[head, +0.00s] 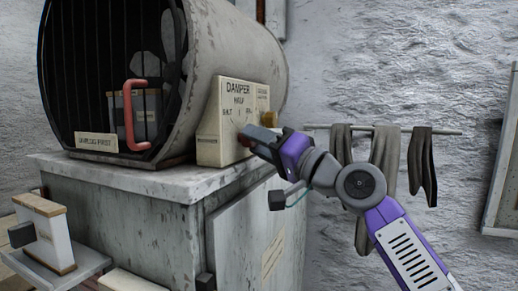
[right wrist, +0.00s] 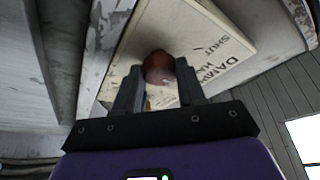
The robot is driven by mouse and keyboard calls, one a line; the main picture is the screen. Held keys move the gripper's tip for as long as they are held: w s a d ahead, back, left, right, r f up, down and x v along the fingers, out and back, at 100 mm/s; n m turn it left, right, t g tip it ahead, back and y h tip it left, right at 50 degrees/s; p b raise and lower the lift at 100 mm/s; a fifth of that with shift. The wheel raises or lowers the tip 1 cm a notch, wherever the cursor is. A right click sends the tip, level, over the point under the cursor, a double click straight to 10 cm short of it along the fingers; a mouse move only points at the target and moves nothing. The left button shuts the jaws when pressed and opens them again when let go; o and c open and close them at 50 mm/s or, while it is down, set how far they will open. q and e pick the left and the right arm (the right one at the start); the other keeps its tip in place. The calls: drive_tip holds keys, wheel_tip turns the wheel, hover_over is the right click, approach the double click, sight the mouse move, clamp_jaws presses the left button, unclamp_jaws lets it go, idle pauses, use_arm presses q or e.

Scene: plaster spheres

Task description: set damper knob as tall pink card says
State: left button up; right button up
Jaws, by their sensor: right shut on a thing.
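The cream damper panel (head: 238,98) stands on the cabinet top, in front of the large drum. Its face reads DAMPER, with HALF, SHUT and a partly unreadable third mark below. My right gripper (head: 254,136) reaches the panel's lower right from the right. In the right wrist view, my right gripper (right wrist: 158,92) is shut on a round dark red knob (right wrist: 158,66), with a finger on each side. The panel (right wrist: 205,50) lies behind it. The knob's pointing direction cannot be made out. I see no tall pink card. My left gripper is not in view.
The barred drum (head: 225,45) has a pink-red handle (head: 130,100) at its front. The grey cabinet (head: 130,215) stands below. Dark cloths (head: 384,150) hang from a rail on the right. A white box (head: 45,232) sits at lower left.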

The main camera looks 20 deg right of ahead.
drive_tip(key=shift+s+r+m+g+h+p, duration=0.15)
drive_tip(key=shift+m+g+h+p, duration=0.3)
drive_tip(key=shift+m+p, duration=0.85)
drive_tip(key=shift+w+r+m+g+h+p, duration=0.15)
drive_tip(key=shift+m+h+p, duration=0.6)
drive_tip(key=shift+m, duration=0.95)
drive_tip(key=shift+s+r+m+g+h+p, duration=0.15)
drive_tip(key=shift+m+g+h+p, duration=0.2)
drive_tip(key=shift+m+p, duration=1.05)
drive_tip(key=o, duration=1.1)
drive_tip(key=shift+f, duration=0.1)
drive_tip(key=shift+c, duration=0.2)
